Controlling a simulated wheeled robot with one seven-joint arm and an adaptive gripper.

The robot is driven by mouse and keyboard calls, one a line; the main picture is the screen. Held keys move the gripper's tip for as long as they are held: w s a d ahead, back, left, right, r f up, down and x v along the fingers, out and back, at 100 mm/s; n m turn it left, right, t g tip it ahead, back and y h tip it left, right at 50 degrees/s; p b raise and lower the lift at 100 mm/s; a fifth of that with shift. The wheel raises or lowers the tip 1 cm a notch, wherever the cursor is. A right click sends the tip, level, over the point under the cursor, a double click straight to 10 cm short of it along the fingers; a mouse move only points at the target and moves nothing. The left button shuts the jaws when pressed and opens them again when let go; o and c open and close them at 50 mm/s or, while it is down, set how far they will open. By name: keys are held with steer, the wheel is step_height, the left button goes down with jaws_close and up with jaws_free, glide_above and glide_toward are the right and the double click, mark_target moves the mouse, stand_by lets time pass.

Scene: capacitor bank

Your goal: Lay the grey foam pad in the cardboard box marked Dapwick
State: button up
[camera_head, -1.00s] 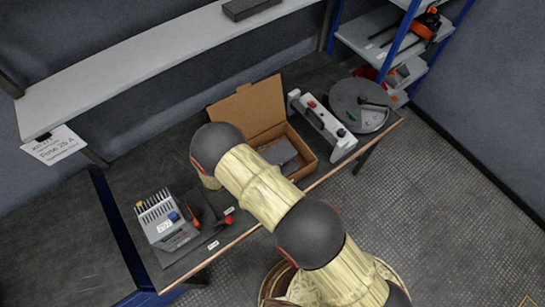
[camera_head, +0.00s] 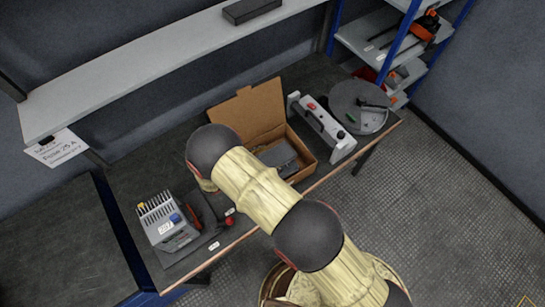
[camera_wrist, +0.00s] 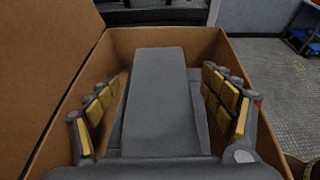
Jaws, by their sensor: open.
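The open cardboard box (camera_head: 308,165) stands on the bench with its flap (camera_head: 250,108) raised at the back. No Dapwick marking can be read. A grey pad (camera_head: 281,157) is inside the box; it also shows in the wrist view as a long grey slab (camera_wrist: 160,85) between the box walls (camera_wrist: 205,38). My gripper (camera_wrist: 164,95) is open, its yellow-padded fingers inside the box on either side of the slab, with gaps on both sides. The slab's near end is hidden by my gripper's body. In the head view my gripper is hidden behind my arm.
A white unit with a red button (camera_head: 326,127) stands right of the box, beside a round grey tray (camera_head: 345,98). A shelf (camera_head: 130,65) runs above the back of the bench.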

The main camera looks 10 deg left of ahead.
steer(key=v, duration=1)
steer(key=shift+s+a, duration=0.2)
steer(key=shift+a, duration=0.05)
steer(key=shift+r, duration=0.25)
steer(key=w+d+r+m+g+y, duration=0.15)
steer(key=d+r+m+g, duration=0.4)
steer(key=d+r, duration=0.7)
steer(key=w+d+r+m+g+y, duration=0.1)
steer(key=w+d+r+m+g, duration=0.2)
steer(key=d+r+m, duration=0.95)
steer(key=s+d+r+m+t+y, duration=0.4)
steer(key=s+d+r+m+y, duration=0.2)
steer(key=s+d+r+m, duration=0.4)
steer(key=shift+s+d+r, duration=1.95)
steer(key=shift+s+r, duration=1.5)
steer(key=shift+r, duration=0.4)
